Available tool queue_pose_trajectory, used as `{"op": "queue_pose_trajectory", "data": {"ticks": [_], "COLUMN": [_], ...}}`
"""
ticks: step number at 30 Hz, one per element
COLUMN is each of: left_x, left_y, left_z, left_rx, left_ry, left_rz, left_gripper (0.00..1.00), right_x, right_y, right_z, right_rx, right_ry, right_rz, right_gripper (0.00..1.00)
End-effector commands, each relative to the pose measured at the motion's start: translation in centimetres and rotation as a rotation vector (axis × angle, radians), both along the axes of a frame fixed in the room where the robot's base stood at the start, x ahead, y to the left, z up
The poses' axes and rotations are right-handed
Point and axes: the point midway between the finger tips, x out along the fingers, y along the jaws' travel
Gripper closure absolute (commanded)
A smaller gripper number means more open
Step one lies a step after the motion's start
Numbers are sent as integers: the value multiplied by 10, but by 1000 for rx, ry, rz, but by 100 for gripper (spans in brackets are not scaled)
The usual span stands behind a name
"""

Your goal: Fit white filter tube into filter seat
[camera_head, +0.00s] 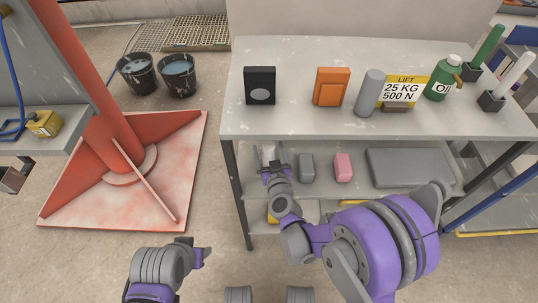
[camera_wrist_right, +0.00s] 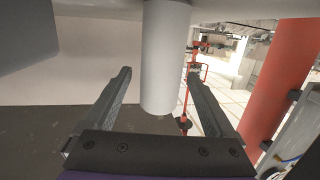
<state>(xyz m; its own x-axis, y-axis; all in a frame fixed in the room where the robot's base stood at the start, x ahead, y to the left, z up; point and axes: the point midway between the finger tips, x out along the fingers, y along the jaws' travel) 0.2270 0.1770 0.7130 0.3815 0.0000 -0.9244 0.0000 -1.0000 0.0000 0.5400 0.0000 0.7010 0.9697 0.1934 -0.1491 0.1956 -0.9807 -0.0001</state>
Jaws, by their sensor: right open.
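A white tube (camera_wrist_right: 166,60), which looks like the filter tube, hangs down from the top of the right wrist view. My right gripper (camera_head: 273,168) is at the left end of the lower shelf, below the table top. Its open fingers (camera_wrist_right: 160,76) stand on either side of the tube, with gaps at both sides. In the head view a small pale part (camera_head: 268,150) shows behind the gripper. I cannot make out the filter seat.
The table top (camera_head: 300,125) overhangs the shelf. It holds a black box (camera_head: 260,85), an orange box (camera_head: 331,86), a grey cylinder (camera_head: 370,93), a green bottle (camera_head: 442,78) and a white stick (camera_head: 515,75).

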Motion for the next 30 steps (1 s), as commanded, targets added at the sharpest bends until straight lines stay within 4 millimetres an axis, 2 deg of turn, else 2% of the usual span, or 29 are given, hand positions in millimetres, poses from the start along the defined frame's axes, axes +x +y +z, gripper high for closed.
{"op": "queue_pose_trajectory", "data": {"ticks": [1,2,15,23,26,30], "left_x": [0,0,0,0,0,-1], "left_y": [0,0,0,0,0,0], "left_z": [0,0,0,1,4,13], "left_rx": [0,0,0,0,0,0], "left_ry": [0,0,0,0,-1,-4], "left_rz": [0,0,0,0,0,0], "left_gripper": [50,50,50,50,50,50], "right_x": [0,0,0,0,-1,-1], "right_y": [0,0,0,0,0,0], "right_z": [0,0,0,2,13,40], "right_rx": [0,0,0,0,1,0], "right_ry": [0,0,0,0,-1,-1], "right_rz": [0,0,0,0,0,0], "right_gripper": [14,20,99,100,100,100]}}
